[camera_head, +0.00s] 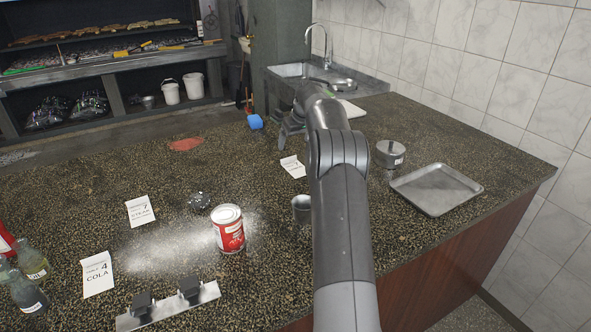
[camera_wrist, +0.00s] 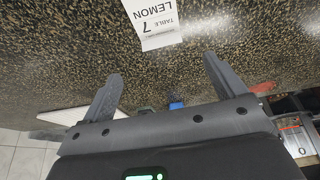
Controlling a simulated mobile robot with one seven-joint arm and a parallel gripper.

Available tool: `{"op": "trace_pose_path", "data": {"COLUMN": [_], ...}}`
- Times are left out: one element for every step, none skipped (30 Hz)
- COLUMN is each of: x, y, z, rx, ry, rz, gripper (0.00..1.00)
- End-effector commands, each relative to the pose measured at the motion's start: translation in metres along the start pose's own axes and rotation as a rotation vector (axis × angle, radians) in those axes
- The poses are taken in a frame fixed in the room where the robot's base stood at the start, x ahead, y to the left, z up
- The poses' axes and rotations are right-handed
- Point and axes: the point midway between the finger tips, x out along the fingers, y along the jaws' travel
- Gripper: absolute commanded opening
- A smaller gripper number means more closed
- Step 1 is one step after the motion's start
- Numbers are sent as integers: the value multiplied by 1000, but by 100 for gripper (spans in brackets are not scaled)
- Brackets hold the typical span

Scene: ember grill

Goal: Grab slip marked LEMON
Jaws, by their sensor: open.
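The slip marked LEMON, with TABLE 7 on it (camera_wrist: 155,24), lies on the speckled counter in the wrist view, upside down there. It is ahead of my gripper (camera_wrist: 162,70), roughly centred between the two spread fingers and apart from them. In the head view a small white slip (camera_head: 293,167) near my arm appears to be the same one, its print too small to read. My gripper (camera_head: 289,124) shows there partly behind my arm, beyond the slip, open and empty.
Two other slips, STEAK (camera_head: 140,211) and COLA (camera_head: 97,274), stand to the left. A red can (camera_head: 228,229) and a small metal cup (camera_head: 301,209) are nearer.

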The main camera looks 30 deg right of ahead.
Motion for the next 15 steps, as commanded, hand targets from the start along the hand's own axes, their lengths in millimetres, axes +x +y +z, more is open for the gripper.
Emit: {"op": "trace_pose_path", "data": {"x": [9, 14, 21, 26, 31, 36, 39, 41, 44, 46, 48, 51, 54, 58, 64], "y": [0, 0, 0, 0, 0, 0, 0, 0, -1, -1, -1, -1, -1, -1, -2], "z": [1, 1, 1, 1, 1, 1, 1, 1, 1, 1, 1, 1, 0, 0, 0], "rx": [0, 0, 0, 0, 0, 0, 0, 0, 0, 0, 0, 0, 0, 0, 0], "ry": [-3, -3, -3, -4, -4, -3, -2, -2, -2, -2, -3, -3, -3, -3, -3], "rz": [-1, -1, -1, -1, -1, -1, 0, 0, 0, 0, 0, -1, -1, -1, -1], "gripper": [89, 89, 89, 89, 89, 89, 89, 89, 89, 89, 89, 89, 89, 89, 89]}}
